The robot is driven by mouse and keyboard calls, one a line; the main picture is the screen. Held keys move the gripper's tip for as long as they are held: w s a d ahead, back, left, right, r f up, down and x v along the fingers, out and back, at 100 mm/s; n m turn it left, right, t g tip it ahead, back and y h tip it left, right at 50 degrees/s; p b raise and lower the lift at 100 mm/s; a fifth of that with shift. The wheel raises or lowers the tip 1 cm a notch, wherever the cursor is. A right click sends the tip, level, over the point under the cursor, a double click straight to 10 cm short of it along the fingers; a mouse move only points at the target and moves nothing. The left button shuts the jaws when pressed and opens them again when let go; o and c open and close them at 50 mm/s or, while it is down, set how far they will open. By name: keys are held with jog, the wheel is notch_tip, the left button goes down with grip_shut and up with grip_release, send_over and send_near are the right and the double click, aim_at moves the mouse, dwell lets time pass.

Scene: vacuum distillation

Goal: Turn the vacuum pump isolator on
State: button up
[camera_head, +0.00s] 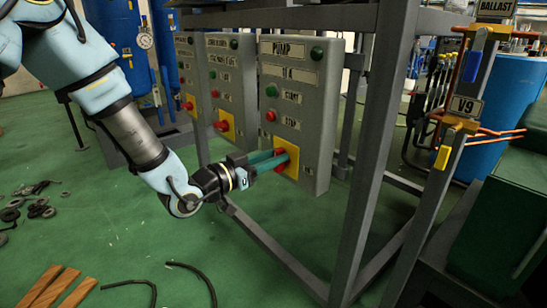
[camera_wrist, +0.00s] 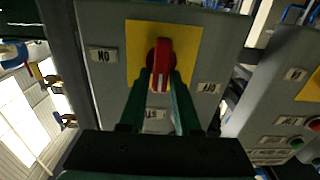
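The red rotary switch (camera_wrist: 160,62) sits on a yellow plate (camera_wrist: 189,38) at the bottom of the grey pump box (camera_head: 318,128). In the head view the switch (camera_head: 281,155) is partly hidden by my fingers. In the wrist view an upside-down ON label (camera_wrist: 103,55) is left of the plate and an OFF label (camera_wrist: 208,87) is lower right. The red handle stands roughly upright in that picture. My gripper (camera_head: 274,160) reaches the switch from the left. Its green fingers (camera_wrist: 162,84) lie along both sides of the handle and appear shut on it.
The box has a green start button (camera_head: 271,91) and red stop button (camera_head: 270,116). Two similar control boxes stand to the left, the nearer one (camera_head: 232,82) close to my wrist. A metal frame post (camera_head: 374,150) stands right. Hoses (camera_head: 195,275) and wood strips (camera_head: 55,287) lie on the floor.

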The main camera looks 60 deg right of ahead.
grip_shut()
jog(key=shift+f+m+b, duration=0.1)
jog(key=shift+m+b, duration=0.2)
jog(key=shift+b, duration=0.15)
jog(key=m+b, duration=0.4)
jog(key=b, duration=0.1)
jog(key=s+f+m+b, duration=0.1)
jog(key=m+b, duration=0.4)
jog(key=b, duration=0.1)
jog(key=m+b, duration=0.4)
jog(key=b, duration=0.1)
jog(key=shift+s+a+f+m, duration=0.25)
jog(key=shift+m, duration=0.15)
jog(key=m+b, duration=0.3)
jog(key=b, duration=0.1)
jog(key=shift+f, duration=0.1)
jog(key=shift+m+b, duration=0.4)
jog(key=shift+b, duration=0.05)
